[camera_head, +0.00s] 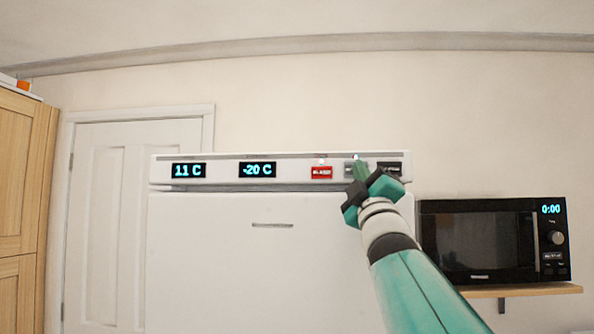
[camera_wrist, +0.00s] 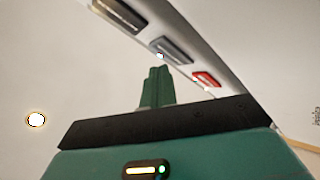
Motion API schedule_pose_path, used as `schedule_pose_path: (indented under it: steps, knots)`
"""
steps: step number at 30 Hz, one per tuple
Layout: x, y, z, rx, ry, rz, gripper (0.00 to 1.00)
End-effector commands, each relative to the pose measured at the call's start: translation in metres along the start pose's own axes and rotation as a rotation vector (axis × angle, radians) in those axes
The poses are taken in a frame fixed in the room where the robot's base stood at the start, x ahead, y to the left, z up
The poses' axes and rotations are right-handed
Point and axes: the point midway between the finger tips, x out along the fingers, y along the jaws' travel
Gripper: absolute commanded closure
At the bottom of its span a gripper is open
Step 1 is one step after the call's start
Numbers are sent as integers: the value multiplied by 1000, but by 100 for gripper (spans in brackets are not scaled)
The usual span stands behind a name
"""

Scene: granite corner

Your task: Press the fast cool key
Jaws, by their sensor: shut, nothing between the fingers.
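A white fridge (camera_head: 200,250) has a control strip along its top with two lit displays, 11 C (camera_head: 188,170) and -20 C (camera_head: 257,170). To their right are a red key (camera_head: 321,172), a grey key (camera_head: 350,168) and a black key (camera_head: 389,168). The key labels are too small to read surely. My gripper (camera_head: 360,170) is shut and empty, its tips in front of the grey key and partly hiding it. In the wrist view the gripper (camera_wrist: 158,72) points up at the strip, close below the grey key (camera_wrist: 171,51); contact cannot be told. The red key (camera_wrist: 206,79) is to its right.
A black microwave (camera_head: 485,242) stands on a wooden shelf (camera_head: 525,290) right of the fridge. A white door (camera_head: 105,220) and a wooden cabinet (camera_head: 22,190) are at left. A small light (camera_head: 322,161) glows above the red key.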

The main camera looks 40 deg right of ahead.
Motion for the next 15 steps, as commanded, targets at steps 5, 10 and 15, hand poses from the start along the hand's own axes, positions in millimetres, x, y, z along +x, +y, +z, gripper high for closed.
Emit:
schedule_pose_path:
  steps: [5,10,15]
  knots:
    - [0,0,0,0,0,-1,100]
    - [-5,4,-4,1,0,1,100]
    - [-16,12,-12,2,1,1,100]
